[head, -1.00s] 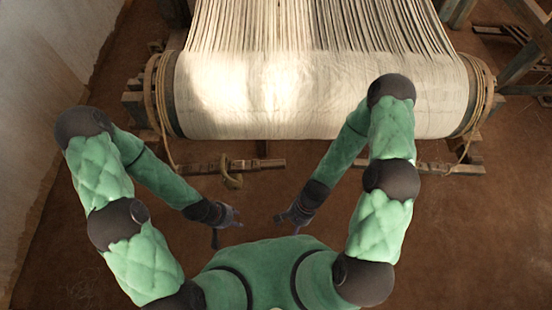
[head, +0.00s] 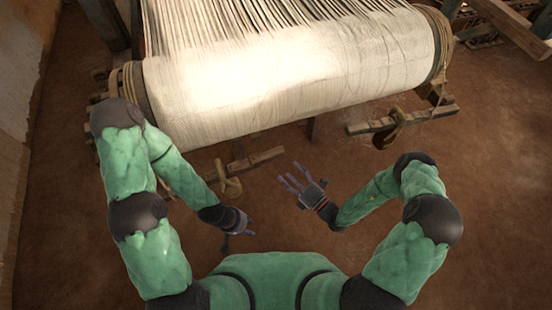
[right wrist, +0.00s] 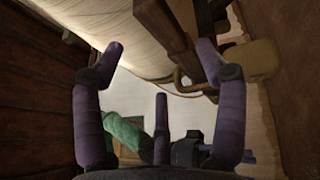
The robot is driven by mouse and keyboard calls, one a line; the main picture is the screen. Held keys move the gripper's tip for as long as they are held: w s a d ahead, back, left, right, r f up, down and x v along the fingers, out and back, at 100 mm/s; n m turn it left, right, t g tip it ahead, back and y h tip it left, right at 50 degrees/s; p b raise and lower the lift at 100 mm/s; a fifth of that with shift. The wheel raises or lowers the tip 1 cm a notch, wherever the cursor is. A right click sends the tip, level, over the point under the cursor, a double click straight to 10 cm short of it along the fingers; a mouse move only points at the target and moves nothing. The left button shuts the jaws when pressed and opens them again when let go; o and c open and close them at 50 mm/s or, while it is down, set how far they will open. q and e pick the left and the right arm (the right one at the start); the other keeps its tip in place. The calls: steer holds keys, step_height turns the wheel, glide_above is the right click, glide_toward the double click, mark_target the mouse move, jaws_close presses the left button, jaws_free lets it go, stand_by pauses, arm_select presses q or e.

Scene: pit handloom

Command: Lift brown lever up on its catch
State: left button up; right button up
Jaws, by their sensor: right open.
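Two brown wooden bars lie below the cloth roll in the head view: a left bar (head: 258,159) with a tan curved piece (head: 229,187) beside it, and a right bar (head: 427,115) with a brown piece (head: 386,137) on it. I cannot tell which is the lever or its catch. My right gripper (head: 288,178) is open and empty, fingers spread, apart from both bars. In the right wrist view its fingers (right wrist: 162,65) frame a brown wooden post (right wrist: 168,28) and a tan block (right wrist: 250,62). My left gripper (head: 248,225) is low, near my body; its finger opening is unclear.
The white cloth roll (head: 290,85) spans the loom above the bars, with rope wound at its right end (head: 437,45). Wooden beams (head: 510,22) stand at upper right. A pale wall (head: 25,80) is at left. The brown floor (head: 490,160) at right is clear.

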mark_target(271, 153)
steer(key=b+x, duration=0.2)
steer(key=x, duration=0.8)
steer(key=shift+w+b, duration=0.3)
steer(key=shift+w, duration=0.1)
